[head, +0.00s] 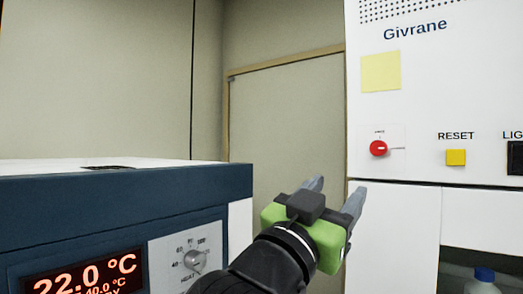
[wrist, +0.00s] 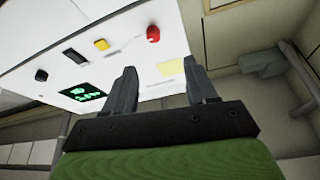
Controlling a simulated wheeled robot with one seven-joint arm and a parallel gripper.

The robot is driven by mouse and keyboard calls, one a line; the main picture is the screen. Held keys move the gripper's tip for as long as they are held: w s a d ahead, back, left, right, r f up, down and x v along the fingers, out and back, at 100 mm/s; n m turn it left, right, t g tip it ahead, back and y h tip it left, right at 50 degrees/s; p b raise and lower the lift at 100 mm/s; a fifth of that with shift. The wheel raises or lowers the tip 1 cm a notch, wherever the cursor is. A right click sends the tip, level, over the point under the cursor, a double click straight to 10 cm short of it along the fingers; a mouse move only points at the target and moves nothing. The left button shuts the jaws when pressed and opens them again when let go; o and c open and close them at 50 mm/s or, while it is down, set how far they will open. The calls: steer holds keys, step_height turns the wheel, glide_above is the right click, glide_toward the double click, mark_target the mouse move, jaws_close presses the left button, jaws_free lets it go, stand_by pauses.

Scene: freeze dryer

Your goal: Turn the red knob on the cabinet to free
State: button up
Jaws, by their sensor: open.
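The red knob (head: 378,148) is a small round dial on the white cabinet (head: 400,120) at the right of the head view. A thin line runs to its right, and the small label above it is too small to read. The knob also shows in the wrist view (wrist: 153,33), at the upper middle, beyond my fingertips. My gripper (head: 337,190) is green with grey fingers, in front of and below the knob. In the wrist view my gripper (wrist: 160,80) has its two fingers apart with nothing between them. It does not touch the knob.
A yellow note (head: 381,72) sticks above the knob. A yellow reset button (head: 456,157) and a black switch (head: 515,158) are to its right. A dark blue unit (head: 130,200) with a red display (head: 85,274) stands at the left.

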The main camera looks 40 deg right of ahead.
steer(key=p, duration=0.7)
glide_toward(377, 149)
steer(key=x, duration=0.8)
steer(key=shift+s+r, duration=0.1)
steer(key=shift+r, duration=0.15)
steer(key=shift+d, duration=0.35)
steer(key=shift+a+b, duration=0.15)
steer(key=shift+b, duration=0.15)
steer(key=shift+c, duration=1.2)
steer(key=shift+f, duration=0.1)
steer(key=c, duration=0.8)
